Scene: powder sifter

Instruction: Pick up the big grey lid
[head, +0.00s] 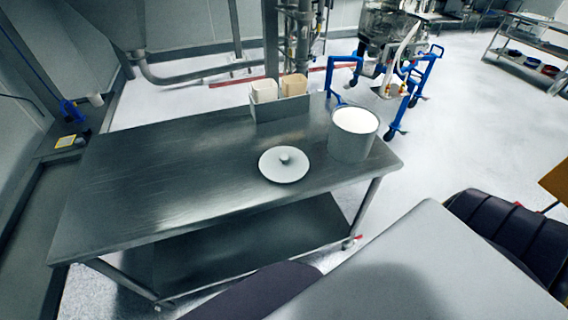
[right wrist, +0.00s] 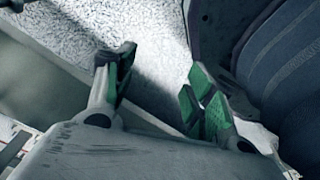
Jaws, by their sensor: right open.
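The big grey lid (head: 284,165) lies flat on the steel table (head: 150,185), with a round knob at its centre pointing up. A grey pot (head: 352,138) with white contents stands behind it to the right, apart from the lid. My right gripper (right wrist: 165,95) shows in the right wrist view, with its green-padded fingers spread apart and nothing between them. The lid is not in that view. My left gripper is in neither view.
A box with tan items (head: 280,98) stands at the table's back edge. The left part of the tabletop is clear. A machine on a blue wheeled frame (head: 420,75) stands behind the table. A shelf (head: 530,50) is far right.

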